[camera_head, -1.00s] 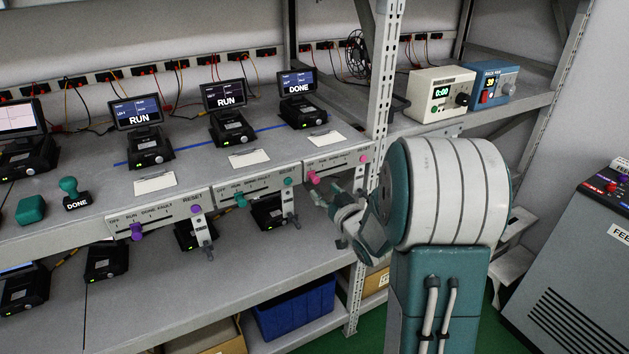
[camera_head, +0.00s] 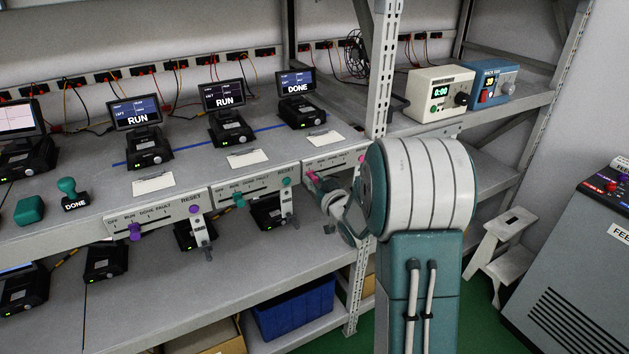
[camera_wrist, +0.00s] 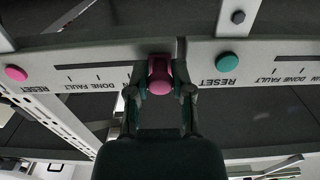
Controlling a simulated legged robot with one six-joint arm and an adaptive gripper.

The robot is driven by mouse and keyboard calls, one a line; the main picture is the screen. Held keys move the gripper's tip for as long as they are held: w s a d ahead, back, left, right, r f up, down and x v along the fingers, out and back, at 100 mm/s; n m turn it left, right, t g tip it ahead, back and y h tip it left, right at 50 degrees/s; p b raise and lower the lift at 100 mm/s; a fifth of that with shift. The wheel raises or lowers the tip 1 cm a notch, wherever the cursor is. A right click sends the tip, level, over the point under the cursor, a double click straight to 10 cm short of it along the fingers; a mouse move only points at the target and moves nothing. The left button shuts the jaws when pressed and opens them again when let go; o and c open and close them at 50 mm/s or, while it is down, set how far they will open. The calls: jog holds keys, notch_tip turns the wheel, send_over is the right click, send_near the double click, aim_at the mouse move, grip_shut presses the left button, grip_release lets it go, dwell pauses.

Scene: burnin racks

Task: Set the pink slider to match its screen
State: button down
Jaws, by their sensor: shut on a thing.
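The pink slider (camera_head: 312,176) is on the right-hand front panel (camera_head: 342,164), at its left, OFF-side end. In the wrist view, which shows the panel upside down, the pink slider (camera_wrist: 160,76) stands between my two fingers, right of the DONE and RUN labels. My gripper (camera_head: 318,188) is shut on its knob; the wrist view shows my gripper (camera_wrist: 160,90) with a finger on each side. The screen (camera_head: 297,83) above this panel reads DONE. The pink RESET button (camera_head: 362,158) is at the panel's right end, beside my arm.
Left of it are panels with a teal slider (camera_head: 239,200) and a purple slider (camera_head: 135,231); their screens read RUN. A teal RESET button (camera_wrist: 228,62) is close to my gripper in the wrist view. A perforated rack post (camera_head: 384,70) stands beside my arm.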

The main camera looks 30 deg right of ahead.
jog(key=d, duration=0.7)
jog(key=shift+w+d, duration=0.1)
jog(key=shift+w, duration=0.05)
jog(key=shift+c, duration=2.4)
grip_release()
send_near(332, 168)
jog(key=s, duration=0.4)
jog(key=shift+s+d, duration=0.15)
jog(key=shift+s, duration=0.15)
